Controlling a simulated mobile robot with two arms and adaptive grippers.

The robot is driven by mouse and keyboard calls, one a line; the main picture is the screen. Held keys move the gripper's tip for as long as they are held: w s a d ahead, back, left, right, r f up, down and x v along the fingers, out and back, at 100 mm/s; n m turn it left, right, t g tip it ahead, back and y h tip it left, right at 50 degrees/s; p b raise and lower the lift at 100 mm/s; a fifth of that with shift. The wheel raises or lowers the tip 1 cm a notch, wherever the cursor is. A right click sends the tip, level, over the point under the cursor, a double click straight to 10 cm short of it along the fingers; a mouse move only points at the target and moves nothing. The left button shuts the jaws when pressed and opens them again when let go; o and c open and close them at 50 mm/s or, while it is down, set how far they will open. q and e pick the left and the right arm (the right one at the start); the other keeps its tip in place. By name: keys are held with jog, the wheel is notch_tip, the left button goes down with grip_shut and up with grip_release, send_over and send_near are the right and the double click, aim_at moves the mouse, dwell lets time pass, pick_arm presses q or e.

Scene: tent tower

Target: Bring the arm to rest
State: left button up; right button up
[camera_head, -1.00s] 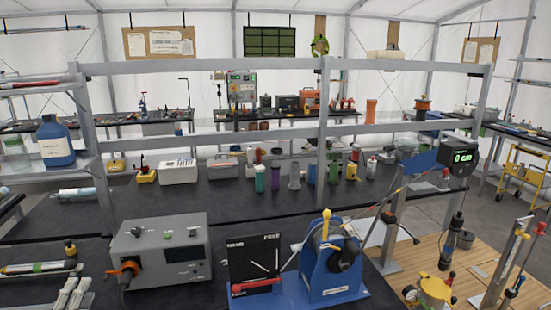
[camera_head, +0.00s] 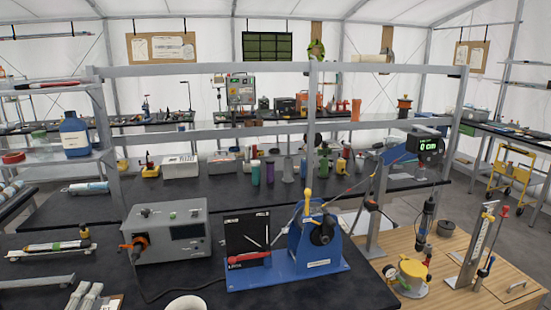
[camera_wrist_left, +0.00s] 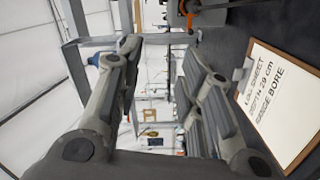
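My left gripper (camera_head: 88,288) shows at the lower left edge of the head view, its two pale grey fingers pointing away over the dark bench (camera_head: 330,291). In the left wrist view the fingers of my left gripper (camera_wrist_left: 158,50) stand apart with nothing between them, so it is open and empty. A clipboard (camera_wrist_left: 290,105) with a sheet reading "DEPTH 29 cm" and "GAUGE BORE" lies beside the fingers at the right of that view. My right gripper is not in view.
A grey instrument box (camera_head: 168,232) and a blue winch-like device (camera_head: 318,240) stand on the bench. A white cup (camera_head: 185,304) is at the front edge of the view. A metal shelf frame (camera_head: 210,67) rises behind. A wooden table (camera_head: 440,270) with gauges is at the right.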

pick_arm(q)
jog(key=s+d+f+m+g+h, duration=0.35)
jog(key=d+f+m, duration=0.25)
jog(key=d, duration=0.2)
jog(key=s+d+f+m+g+h, duration=0.25)
jog(key=s+d+f+m, duration=0.25)
jog(key=d, duration=0.4)
jog(key=s+d+f+m+g+y, duration=0.1)
jog(key=s+d+f+m+g, duration=0.15)
jog(key=s, duration=0.45)
jog(key=s+d+f+m+g+y, duration=0.1)
jog(key=s+d+m+g, duration=0.15)
jog(key=s, duration=0.45)
jog(key=s+d+f+m+g+y, duration=0.1)
jog(key=s+m+g, duration=0.2)
jog(key=s, duration=0.4)
notch_tip(320, 180, down, 32)
jog(key=s+g+b, duration=0.1)
jog(key=b, duration=0.4)
jog(key=s+a+f+g+b, duration=0.1)
jog(key=s+a+f+b, duration=0.2)
jog(key=s+f, duration=1.4)
notch_tip(320, 180, down, 4)
jog(key=shift+r+m+g+b, duration=0.1)
jog(key=shift+m+g+b, duration=0.2)
jog(key=shift+b, duration=0.7)
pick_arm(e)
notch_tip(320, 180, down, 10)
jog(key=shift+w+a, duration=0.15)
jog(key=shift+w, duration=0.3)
